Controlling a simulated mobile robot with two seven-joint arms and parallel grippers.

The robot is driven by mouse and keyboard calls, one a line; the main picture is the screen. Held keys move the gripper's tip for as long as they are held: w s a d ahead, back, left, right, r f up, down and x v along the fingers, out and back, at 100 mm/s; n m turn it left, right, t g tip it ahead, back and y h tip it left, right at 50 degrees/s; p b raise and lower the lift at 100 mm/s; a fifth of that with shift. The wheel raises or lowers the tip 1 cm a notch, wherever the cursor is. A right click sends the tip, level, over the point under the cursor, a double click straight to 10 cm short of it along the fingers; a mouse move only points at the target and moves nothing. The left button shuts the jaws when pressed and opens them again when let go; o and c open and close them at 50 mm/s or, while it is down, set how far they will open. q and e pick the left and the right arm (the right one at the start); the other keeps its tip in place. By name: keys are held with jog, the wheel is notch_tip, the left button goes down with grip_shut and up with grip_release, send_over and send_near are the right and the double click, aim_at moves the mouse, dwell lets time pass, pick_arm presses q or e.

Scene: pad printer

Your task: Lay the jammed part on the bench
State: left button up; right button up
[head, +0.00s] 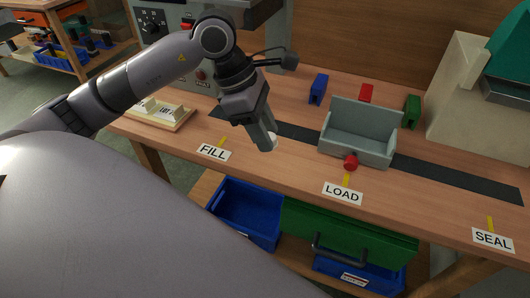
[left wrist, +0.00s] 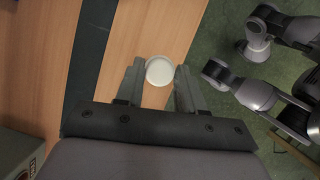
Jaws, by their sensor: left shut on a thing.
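The jammed part is a small white round piece (head: 273,139) at the tips of my left gripper (head: 266,139), above the wooden bench (head: 262,165) near the FILL label. In the left wrist view the white round part (left wrist: 160,70) sits between the two fingers of my left gripper (left wrist: 159,80), which is shut on it. Bench wood (left wrist: 155,30) shows behind it in that view. From the head view I cannot tell the exact height of the part above the bench. My right gripper is not in view.
A grey open fixture (head: 358,130) with a red knob (head: 351,161) stands right of the gripper on a dark strip (head: 450,180). Blue (head: 318,89), red (head: 366,93) and green (head: 412,110) blocks stand behind. A tray (head: 160,114) lies left. Bench between FILL and LOAD labels is clear.

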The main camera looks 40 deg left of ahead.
aim_at(265, 162)
pick_arm(q)
jog(key=shift+f, duration=0.65)
notch_tip(265, 162, down, 3)
jog(key=shift+f+b, duration=0.2)
jog(key=shift+b, duration=0.25)
jog(key=shift+f, duration=0.35)
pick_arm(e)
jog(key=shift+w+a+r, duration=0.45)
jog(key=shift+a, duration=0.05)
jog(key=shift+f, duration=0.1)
pick_arm(q)
jog(key=shift+f, duration=0.15)
jog(key=o, duration=0.9)
jog(key=shift+o, duration=0.5)
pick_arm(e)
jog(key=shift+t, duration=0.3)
